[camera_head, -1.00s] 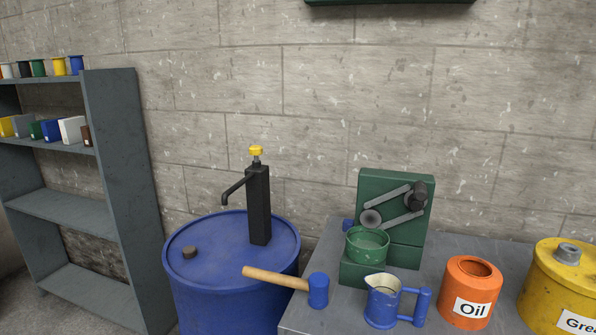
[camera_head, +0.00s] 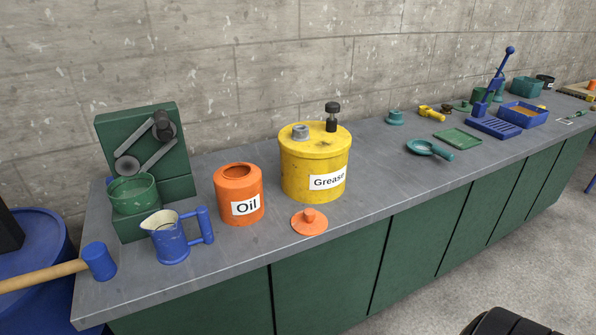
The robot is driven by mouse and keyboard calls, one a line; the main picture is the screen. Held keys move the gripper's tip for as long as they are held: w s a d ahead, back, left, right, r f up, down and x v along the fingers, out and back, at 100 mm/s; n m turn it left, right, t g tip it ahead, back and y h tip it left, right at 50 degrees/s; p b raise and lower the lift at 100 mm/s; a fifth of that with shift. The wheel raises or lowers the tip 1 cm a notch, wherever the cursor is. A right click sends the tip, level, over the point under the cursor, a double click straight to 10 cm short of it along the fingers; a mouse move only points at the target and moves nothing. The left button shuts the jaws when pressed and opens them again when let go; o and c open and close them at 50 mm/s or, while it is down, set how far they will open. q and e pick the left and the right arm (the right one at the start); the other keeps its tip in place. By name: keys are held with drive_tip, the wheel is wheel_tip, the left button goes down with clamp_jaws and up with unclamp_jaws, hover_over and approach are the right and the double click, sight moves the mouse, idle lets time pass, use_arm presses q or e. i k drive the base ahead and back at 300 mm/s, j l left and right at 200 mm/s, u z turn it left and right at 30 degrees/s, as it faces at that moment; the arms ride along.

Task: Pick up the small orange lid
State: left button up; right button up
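The small orange lid (camera_head: 310,221) lies flat on the grey workbench top, close to its front edge. It is a round disc with a knob in the middle. It sits in front of the yellow grease can (camera_head: 315,165) and to the right of the orange oil can (camera_head: 238,194). The oil can's top is open. Neither of my grippers can be made out in the head view.
A blue jug (camera_head: 170,238) and a blue-headed mallet (camera_head: 98,261) are at the left end of the workbench (camera_head: 370,175). A green machine (camera_head: 150,135) stands behind them. A teal pan (camera_head: 430,150) lies farther right. The bench around the lid's right side is clear.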

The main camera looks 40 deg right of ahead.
sight(308, 222)
drive_tip(key=z, duration=1.3)
